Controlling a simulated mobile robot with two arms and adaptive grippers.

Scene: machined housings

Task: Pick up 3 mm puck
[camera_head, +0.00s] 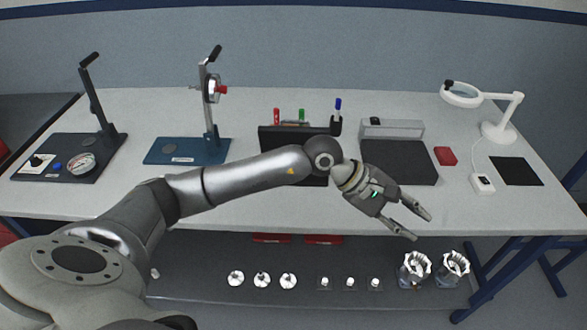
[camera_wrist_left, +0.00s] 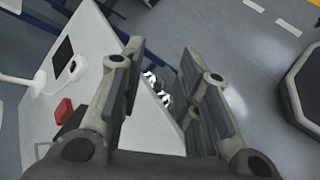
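My left gripper (camera_head: 421,227) is open and empty, reaching over the front edge of the table, right of centre. The left wrist view shows its two fingers (camera_wrist_left: 163,62) wide apart with nothing between them. I cannot tell which thing is the 3 mm puck. Several small parts stand on the lower shelf, among them three small white pieces on clear squares, such as the middle one (camera_head: 350,282). They are left of and below the gripper, apart from it. No size mark is readable. My right gripper is not in view.
On the table (camera_head: 240,215) stand a black gauge stand (camera_head: 100,150), a blue-based stand (camera_head: 215,150), a dark mat (camera_head: 400,165), a red block (camera_head: 446,156) and a white magnifier lamp (camera_head: 497,130). Two metal housings (camera_head: 454,268) stand at the shelf's right. The table's front strip is clear.

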